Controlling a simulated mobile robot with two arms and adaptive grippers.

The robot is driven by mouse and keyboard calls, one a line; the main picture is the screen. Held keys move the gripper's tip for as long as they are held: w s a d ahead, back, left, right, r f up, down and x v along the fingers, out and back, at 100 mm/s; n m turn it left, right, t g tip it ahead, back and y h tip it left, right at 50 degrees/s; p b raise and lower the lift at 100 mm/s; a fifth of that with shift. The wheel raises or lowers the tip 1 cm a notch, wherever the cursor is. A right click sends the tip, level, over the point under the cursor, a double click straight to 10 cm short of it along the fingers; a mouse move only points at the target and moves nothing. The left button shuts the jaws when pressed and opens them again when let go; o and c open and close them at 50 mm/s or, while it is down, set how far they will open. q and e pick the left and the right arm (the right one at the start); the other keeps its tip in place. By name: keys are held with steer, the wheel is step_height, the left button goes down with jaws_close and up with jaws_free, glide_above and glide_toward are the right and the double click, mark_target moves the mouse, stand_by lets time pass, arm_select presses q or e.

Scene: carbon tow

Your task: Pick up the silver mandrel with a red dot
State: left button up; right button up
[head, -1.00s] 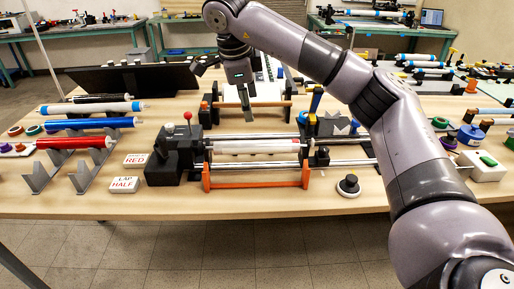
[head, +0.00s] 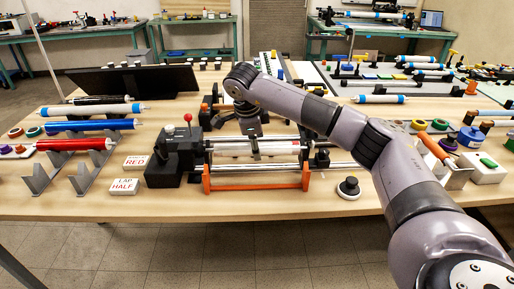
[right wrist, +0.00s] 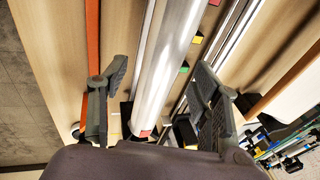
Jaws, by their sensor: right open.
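The silver mandrel (head: 283,147) lies level in the winding rig at the table's middle, above an orange bar (head: 240,187). In the right wrist view the mandrel (right wrist: 168,55) runs between the fingers, with a small red patch (right wrist: 145,133) on its lower end. My right gripper (head: 255,152) is above the mandrel, pointing down. In the right wrist view its open fingers (right wrist: 162,72) stand on either side of the mandrel; contact cannot be told. My left gripper is not in view.
A black drive block with a red ball knob (head: 187,117) stands left of the mandrel. Blue (head: 92,124) and red (head: 75,143) tubes rest on grey stands at the left. RED (head: 135,162) and LAP HALF (head: 125,185) signs lie nearby. A black puck (head: 349,188) sits at front right.

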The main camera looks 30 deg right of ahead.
steer(key=shift+x, duration=0.8)
steer(key=shift+c, duration=0.5)
steer(key=shift+r, duration=0.1)
jaws_close()
